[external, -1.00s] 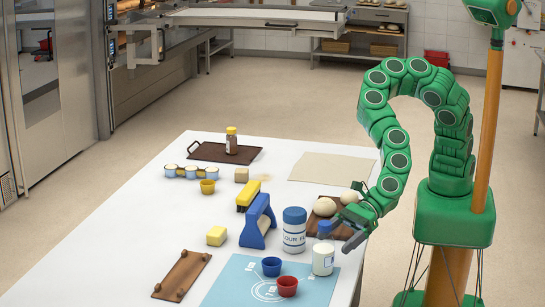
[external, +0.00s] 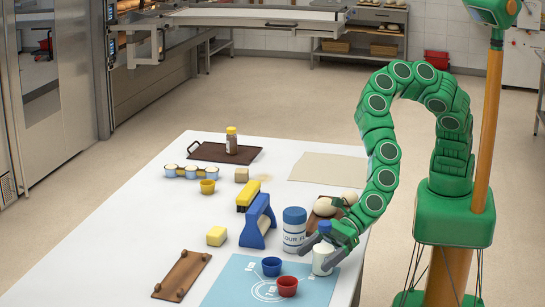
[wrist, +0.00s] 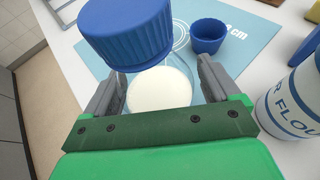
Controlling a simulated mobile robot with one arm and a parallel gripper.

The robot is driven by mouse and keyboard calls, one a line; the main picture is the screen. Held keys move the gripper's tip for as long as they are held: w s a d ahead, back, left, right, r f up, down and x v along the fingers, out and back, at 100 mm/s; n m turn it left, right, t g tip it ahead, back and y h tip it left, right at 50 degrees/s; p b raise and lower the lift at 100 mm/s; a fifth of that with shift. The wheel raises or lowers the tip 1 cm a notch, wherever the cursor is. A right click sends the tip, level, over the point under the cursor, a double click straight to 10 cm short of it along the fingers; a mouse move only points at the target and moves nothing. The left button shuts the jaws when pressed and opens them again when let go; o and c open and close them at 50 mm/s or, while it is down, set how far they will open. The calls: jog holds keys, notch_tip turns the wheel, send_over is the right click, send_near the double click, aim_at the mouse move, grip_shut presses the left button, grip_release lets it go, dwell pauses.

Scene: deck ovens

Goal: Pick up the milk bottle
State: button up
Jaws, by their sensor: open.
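The milk bottle (external: 323,259) stands upright at the right side of the white table, on the corner of the light blue mat. It is white with a blue cap. My gripper (external: 316,255) is open, with its fingers at the bottle. In the wrist view, the blue cap (wrist: 127,30) is large at the top and the white milk (wrist: 160,90) shows between the two grey fingers (wrist: 160,85). I cannot tell whether the fingers touch the bottle.
The flour canister (external: 294,232) stands close to the left of the bottle. A blue cup (external: 271,266) and a red cup (external: 287,286) are on the blue mat (external: 235,285).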

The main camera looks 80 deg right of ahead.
jog(key=shift+c, duration=0.3)
jog(key=c, duration=1.1)
jog(key=shift+c, duration=0.2)
